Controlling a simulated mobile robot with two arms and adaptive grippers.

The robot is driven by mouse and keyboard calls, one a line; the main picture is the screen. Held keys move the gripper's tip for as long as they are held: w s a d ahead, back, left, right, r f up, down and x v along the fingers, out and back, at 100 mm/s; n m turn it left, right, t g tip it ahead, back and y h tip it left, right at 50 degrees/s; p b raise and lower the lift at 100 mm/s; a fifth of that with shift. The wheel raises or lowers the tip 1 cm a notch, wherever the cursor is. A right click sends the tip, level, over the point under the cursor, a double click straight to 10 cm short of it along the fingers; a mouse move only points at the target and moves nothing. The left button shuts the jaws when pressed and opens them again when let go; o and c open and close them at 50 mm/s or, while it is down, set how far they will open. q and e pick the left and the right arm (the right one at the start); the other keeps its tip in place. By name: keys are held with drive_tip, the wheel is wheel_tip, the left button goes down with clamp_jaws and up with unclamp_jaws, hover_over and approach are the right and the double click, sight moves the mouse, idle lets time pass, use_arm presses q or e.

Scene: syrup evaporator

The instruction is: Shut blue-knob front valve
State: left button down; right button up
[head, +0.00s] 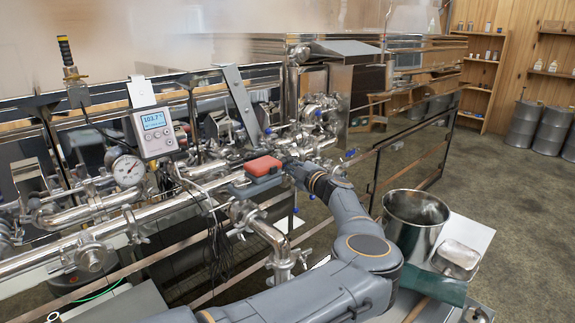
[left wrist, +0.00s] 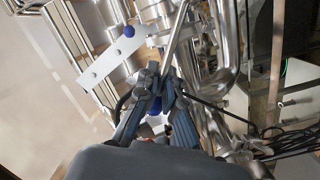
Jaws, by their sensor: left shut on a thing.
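My left gripper (left wrist: 160,80) is at the steel pipework in the left wrist view, its two dark fingers close together. A blue knob (left wrist: 156,106) shows between the fingers, partly covered by them, and the gripper is shut on it. In the head view my left arm reaches in from the bottom to the pipe cluster, and the fingertips are hard to make out there. The exact angle of the held valve's handle cannot be told. My right gripper is not in view.
A digital display (head: 155,130) and a round dial gauge (head: 128,171) stand on the pipes at left. A steel pot (head: 414,222) stands at right, with a shallow steel pan (head: 458,255) beside it. Drums (head: 526,124) stand by the far wall. Open floor lies at right.

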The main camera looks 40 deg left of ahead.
use_arm(q)
drive_tip(key=shift+r, duration=0.1)
drive_tip(key=c, duration=1.4)
unclamp_jaws()
drive_tip(key=shift+a, duration=0.1)
drive_tip(key=shift+c, duration=0.2)
drive_tip(key=shift+f, duration=0.2)
